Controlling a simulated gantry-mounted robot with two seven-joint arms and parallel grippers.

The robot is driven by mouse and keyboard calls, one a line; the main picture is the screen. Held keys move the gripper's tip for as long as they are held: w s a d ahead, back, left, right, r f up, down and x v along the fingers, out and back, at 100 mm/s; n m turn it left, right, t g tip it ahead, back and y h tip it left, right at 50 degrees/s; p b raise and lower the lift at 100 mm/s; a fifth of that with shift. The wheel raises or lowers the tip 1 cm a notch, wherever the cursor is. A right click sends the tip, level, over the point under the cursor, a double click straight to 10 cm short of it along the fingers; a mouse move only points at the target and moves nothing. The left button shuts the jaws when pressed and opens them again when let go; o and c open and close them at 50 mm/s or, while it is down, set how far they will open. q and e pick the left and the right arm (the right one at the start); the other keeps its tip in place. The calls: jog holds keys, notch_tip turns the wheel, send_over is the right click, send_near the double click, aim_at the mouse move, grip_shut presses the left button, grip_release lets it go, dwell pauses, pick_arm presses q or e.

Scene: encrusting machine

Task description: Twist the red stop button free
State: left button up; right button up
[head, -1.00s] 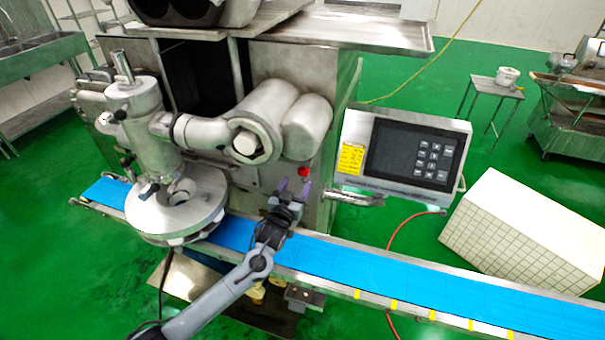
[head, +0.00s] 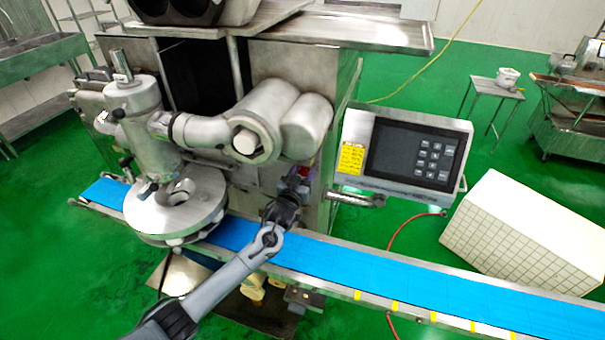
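The red stop button (head: 304,171) is on the front face of the steel machine, below the two grey cylinders. Only a small patch of its red shows, and the rest is hidden behind my gripper. My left gripper (head: 297,180) reaches up over the blue belt, with its purple-tinted fingertips at the button. The fingers are small and overlap the button, so I cannot tell whether they touch it or are closed on it. My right gripper is not in view.
The control panel (head: 413,152) with its yellow label stands just right of the button. The grey cylinders (head: 262,120) hang close above the gripper. The blue conveyor belt (head: 400,277) runs beneath my arm. A round steel head (head: 176,207) stands to the left.

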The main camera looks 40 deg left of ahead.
pick_arm(q)
jog(key=c, duration=0.7)
jog(key=shift+m+p, duration=0.45)
jog(key=shift+m, duration=0.15)
jog(key=o, duration=1.1)
jog(key=shift+p+v, duration=0.6)
jog(key=shift+v, duration=4.85)
